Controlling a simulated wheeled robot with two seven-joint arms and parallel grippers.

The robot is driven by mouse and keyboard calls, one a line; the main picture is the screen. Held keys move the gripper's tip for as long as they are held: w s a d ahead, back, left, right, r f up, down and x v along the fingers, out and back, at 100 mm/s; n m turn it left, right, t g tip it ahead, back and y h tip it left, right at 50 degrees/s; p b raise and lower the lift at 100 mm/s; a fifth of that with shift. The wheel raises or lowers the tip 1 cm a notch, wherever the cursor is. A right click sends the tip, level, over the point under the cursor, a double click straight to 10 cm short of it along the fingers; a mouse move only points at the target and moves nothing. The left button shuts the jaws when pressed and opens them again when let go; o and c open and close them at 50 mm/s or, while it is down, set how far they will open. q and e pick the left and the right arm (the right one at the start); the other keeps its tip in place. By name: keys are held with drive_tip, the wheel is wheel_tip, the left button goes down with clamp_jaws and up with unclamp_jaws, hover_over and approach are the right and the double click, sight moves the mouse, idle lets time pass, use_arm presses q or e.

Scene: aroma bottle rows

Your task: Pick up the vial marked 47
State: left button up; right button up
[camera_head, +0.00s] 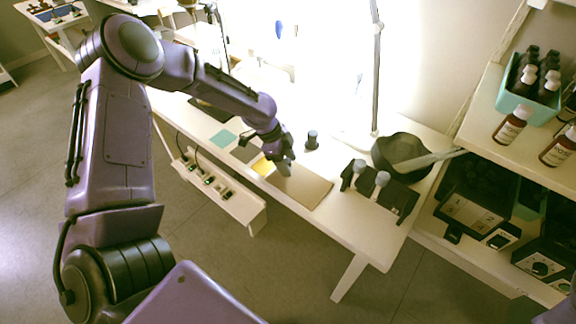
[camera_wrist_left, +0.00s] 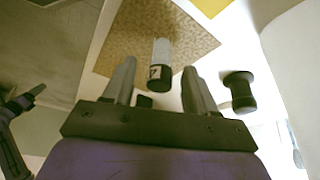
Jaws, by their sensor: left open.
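My left gripper (camera_head: 284,166) is over the tan mat (camera_head: 304,187) on the white table. In the left wrist view, its two fingers (camera_wrist_left: 157,84) are open and apart. In the head view my gripper hides the vial.
A yellow card (camera_head: 262,166) and a teal card (camera_head: 223,139) lie to the left.

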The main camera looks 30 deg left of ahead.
use_arm(q)
drive_tip(key=shift+x, duration=1.1)
clamp_jaws()
wheel_tip(320, 180, up, 3)
drive_tip(key=shift+w+r+b, duration=0.1)
drive_tip(key=shift+b, duration=0.4)
drive_tip(key=s+d+r+p, duration=0.2)
drive_tip(key=s+r+p, duration=0.2)
drive_tip(key=s+r, duration=0.6)
drive_tip(key=s, duration=0.4)
drive_tip(key=shift+d, duration=0.3)
